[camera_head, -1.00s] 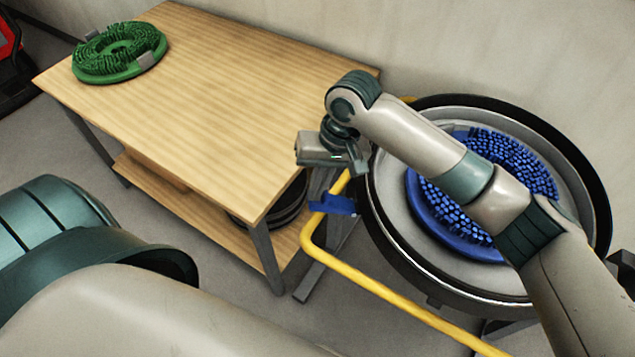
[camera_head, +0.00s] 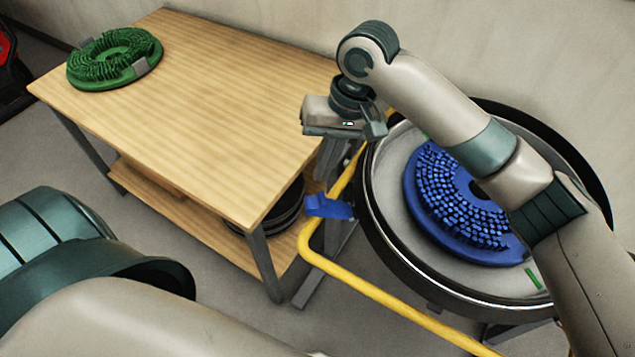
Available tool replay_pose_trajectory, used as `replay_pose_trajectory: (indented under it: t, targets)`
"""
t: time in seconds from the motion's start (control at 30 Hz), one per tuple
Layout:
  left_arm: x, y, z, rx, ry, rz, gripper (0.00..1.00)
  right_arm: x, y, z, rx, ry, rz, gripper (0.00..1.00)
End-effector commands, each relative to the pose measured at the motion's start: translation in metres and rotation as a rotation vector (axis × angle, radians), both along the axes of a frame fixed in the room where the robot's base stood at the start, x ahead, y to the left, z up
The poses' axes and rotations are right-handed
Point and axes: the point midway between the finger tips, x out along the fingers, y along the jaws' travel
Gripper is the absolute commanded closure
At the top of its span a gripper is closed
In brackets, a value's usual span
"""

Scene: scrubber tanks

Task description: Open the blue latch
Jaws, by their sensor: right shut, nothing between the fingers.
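The blue latch (camera_head: 328,206) is a small blue piece at the yellow tube rail, on the left side of the round tank (camera_head: 382,225). It sticks out to the left, towards the table leg. My right gripper (camera_head: 372,127) is above the latch and slightly to its right, near the tank's left rim. It is shut and empty, with a visible gap between it and the latch. My left arm shows at the lower left, but its gripper is out of view.
A blue round brush (camera_head: 437,215) lies in the tank, partly behind my right arm. The yellow rail (camera_head: 385,297) runs along the tank's front left. A wooden table (camera_head: 205,105) stands left, with a green brush (camera_head: 113,58) on its far corner. A wall is behind.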

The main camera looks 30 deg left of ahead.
Motion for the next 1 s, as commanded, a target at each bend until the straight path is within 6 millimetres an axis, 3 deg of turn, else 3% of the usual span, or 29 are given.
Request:
replay_pose_trajectory:
  t: [0.2,0.43,0.63,1.0]
  targets:
    - [0.018,-0.01,0.003,-0.017,-0.047,-0.001,0.52,0.008,-0.008,0.043,0.001,-0.003,-0.001,1.0]
    - [0.039,-0.019,0.01,-0.034,-0.101,-0.002,0.52,0.013,-0.014,0.077,0.001,-0.002,0.0,1.0]
    - [0.046,-0.022,0.013,-0.039,-0.115,-0.003,0.52,0.014,-0.017,0.088,0.0,0.0,0.0,1.0]
    - [0.048,-0.023,0.014,-0.04,-0.119,-0.004,0.52,0.015,-0.017,0.09,0.0,0.0,0.0,1.0]
